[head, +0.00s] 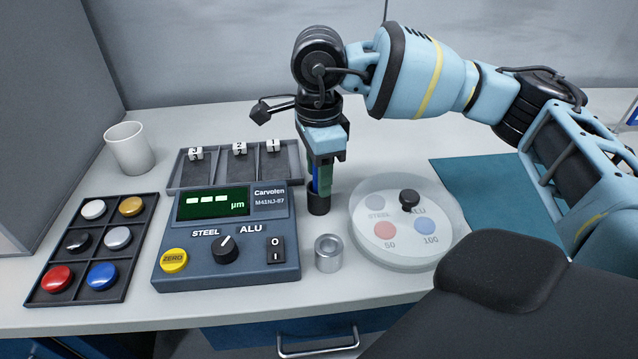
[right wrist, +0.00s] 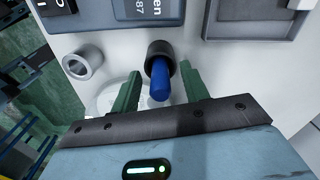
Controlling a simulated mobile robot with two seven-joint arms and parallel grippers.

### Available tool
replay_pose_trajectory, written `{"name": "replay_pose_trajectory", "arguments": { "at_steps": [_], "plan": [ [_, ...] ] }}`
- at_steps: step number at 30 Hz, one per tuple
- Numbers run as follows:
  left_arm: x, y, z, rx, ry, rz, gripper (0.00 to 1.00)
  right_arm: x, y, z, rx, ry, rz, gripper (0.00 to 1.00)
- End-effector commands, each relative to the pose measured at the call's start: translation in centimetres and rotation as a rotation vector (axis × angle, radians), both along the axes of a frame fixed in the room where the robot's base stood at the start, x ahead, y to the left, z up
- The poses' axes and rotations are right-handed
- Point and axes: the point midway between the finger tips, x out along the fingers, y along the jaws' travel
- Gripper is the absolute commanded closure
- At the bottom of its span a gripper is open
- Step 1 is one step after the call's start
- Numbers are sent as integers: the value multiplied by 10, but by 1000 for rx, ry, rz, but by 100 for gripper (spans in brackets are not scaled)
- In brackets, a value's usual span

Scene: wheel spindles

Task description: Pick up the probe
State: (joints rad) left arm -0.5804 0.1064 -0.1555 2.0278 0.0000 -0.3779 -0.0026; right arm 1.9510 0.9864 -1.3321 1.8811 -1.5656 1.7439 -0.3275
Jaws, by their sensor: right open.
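The probe (right wrist: 160,82) is a blue cylinder standing in a black round holder (right wrist: 161,49) in the right wrist view. In the head view, the black holder (head: 319,203) stands right of the gauge box, and a strip of the blue probe (head: 316,187) shows between the fingers. My right gripper (right wrist: 161,70) is open, with one green finger on each side of the probe and gaps between. In the head view the right gripper (head: 320,178) points down over the holder and hides much of the probe. My left gripper is not in view.
The gauge box (head: 228,262) shows dashes on its green display. A metal ring (head: 328,255) and a round clear-lidded dish (head: 405,262) stand close to the holder. Trays of discs (head: 85,292) and numbered blocks (head: 188,172), a white cup (head: 129,148) and a teal mat (head: 490,190) lie around.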

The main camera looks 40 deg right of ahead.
Motion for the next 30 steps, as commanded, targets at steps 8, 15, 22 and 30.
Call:
{"name": "replay_pose_trajectory", "arguments": {
  "at_steps": [8, 15, 22, 30],
  "plan": [
    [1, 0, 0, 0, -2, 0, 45, 0, 0, 0, 0, 0, 0, 84],
    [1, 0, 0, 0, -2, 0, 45, 0, 0, 0, 0, 0, 0, 100],
    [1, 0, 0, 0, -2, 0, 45, 0, 0, 7, 2, -2, 0, 100],
    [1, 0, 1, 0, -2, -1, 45, 1, 1, 52, 2, -4, 1, 100]
  ]
}}
